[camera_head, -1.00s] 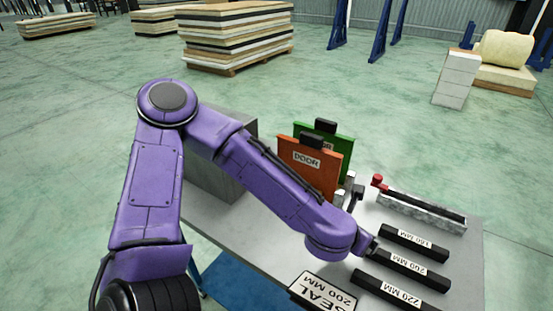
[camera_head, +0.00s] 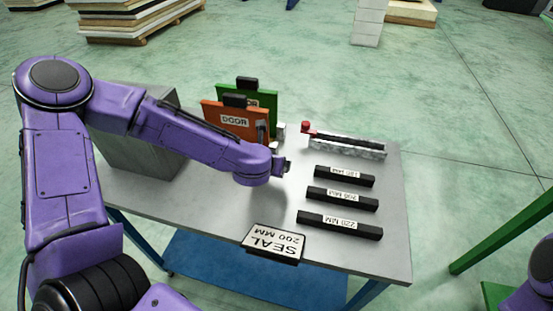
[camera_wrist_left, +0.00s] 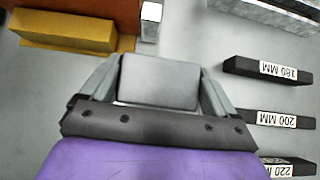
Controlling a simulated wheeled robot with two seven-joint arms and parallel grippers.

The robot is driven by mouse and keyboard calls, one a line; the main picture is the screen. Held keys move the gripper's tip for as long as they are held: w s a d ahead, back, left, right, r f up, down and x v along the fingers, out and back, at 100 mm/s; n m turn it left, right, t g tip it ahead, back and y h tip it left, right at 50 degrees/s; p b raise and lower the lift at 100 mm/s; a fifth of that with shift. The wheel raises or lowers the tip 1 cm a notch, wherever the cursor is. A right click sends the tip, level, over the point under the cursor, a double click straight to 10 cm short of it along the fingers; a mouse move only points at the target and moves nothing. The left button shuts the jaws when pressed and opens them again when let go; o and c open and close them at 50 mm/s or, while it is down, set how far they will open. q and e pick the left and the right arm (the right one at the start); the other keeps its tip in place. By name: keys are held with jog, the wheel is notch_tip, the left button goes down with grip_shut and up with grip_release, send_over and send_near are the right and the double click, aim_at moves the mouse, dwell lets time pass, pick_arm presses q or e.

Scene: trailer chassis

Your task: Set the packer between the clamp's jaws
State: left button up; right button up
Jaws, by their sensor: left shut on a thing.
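My left gripper (camera_head: 284,164) is over the table between the doors and the black bars. In the left wrist view its fingers (camera_wrist_left: 160,85) are shut on the sides of a plain grey block (camera_wrist_left: 160,78), which I take to be the packer. Black bars marked 180 MM (camera_head: 345,176), 200 MM (camera_head: 342,198) and 220 MM (camera_head: 340,225) lie right of the gripper. A long grey fixture with a red knob (camera_head: 345,146) lies behind them. Small pale blocks (camera_head: 281,131) stand beside the orange door; I cannot tell which part is the clamp. My right gripper is out of view.
An orange door panel (camera_head: 236,121) and a green panel (camera_head: 262,96) stand at the table's back. A large grey box (camera_head: 135,158) is at left. A SEAL 200 MM sign (camera_head: 275,243) is at the front edge. The table (camera_head: 215,210) is bare before the gripper.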

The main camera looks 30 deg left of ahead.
pick_arm(q)
jog(key=shift+w+a+f, duration=0.45)
jog(key=shift+f, duration=0.15)
jog(key=shift+w+a+f, duration=0.1)
jog(key=shift+f, duration=0.8)
jog(key=shift+w+a+f, duration=0.1)
jog(key=shift+f, duration=0.8)
jog(key=shift+s+f, duration=0.1)
jog(key=shift+f, duration=0.05)
jog(key=o, duration=1.8)
jog(key=shift+s, duration=0.1)
